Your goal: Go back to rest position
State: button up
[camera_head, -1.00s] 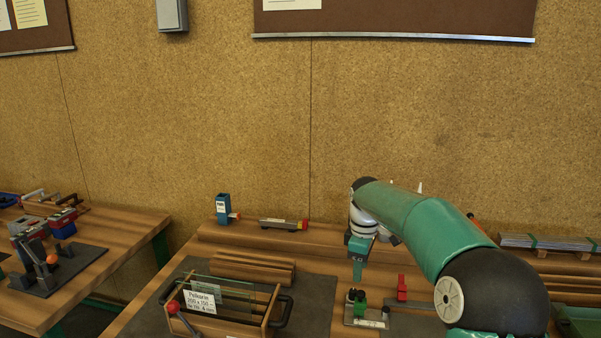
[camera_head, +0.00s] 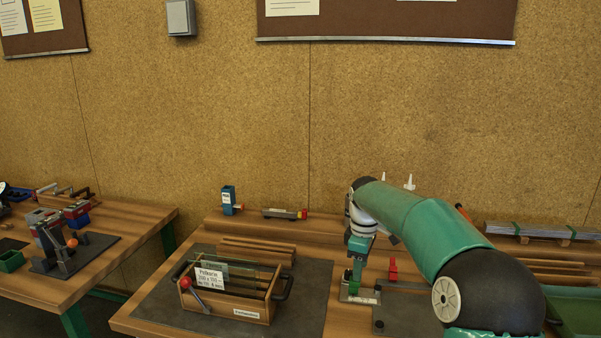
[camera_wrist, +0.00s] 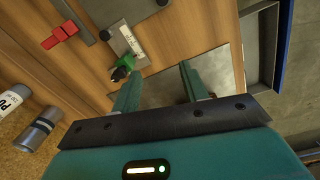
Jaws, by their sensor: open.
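My gripper (camera_head: 357,262) hangs from my green arm above the right part of the middle workbench, pointing down. In the wrist view its two green fingers (camera_wrist: 160,88) stand apart, with nothing held between them. Behind the fingers lies a grey, sheet-like surface (camera_wrist: 220,65); I cannot tell what it is. A small metal fixture with a green part (camera_wrist: 122,62) is close by the left finger in the picture, apparently below it.
A wooden box with glass panes and a label (camera_head: 232,303) stands left of my gripper on a dark mat (camera_head: 315,290). A red block (camera_head: 393,269) is right of it. A blue holder (camera_head: 228,199) stands at the back. Another bench (camera_head: 140,225) is at the left.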

jog(key=s+r+m+t, duration=0.1)
jog(key=s+r+m, duration=0.15)
jog(key=s, duration=0.45)
jog(key=s+a+r+m+t, duration=0.1)
jog(key=s+r+m, duration=0.1)
jog(key=s+r, duration=0.3)
jog(key=s+r+m+t, duration=0.1)
jog(key=s+r+m, duration=0.1)
jog(key=s, duration=0.6)
jog(key=s+f+m+t, duration=0.1)
jog(key=s+f+m, duration=0.1)
jog(key=s, duration=0.6)
jog(key=s+d+f+m+t, duration=0.1)
jog(key=s+m, duration=0.3)
jog(key=s, duration=0.4)
jog(key=shift+s+f, duration=0.2)
jog(key=shift+f, duration=0.35)
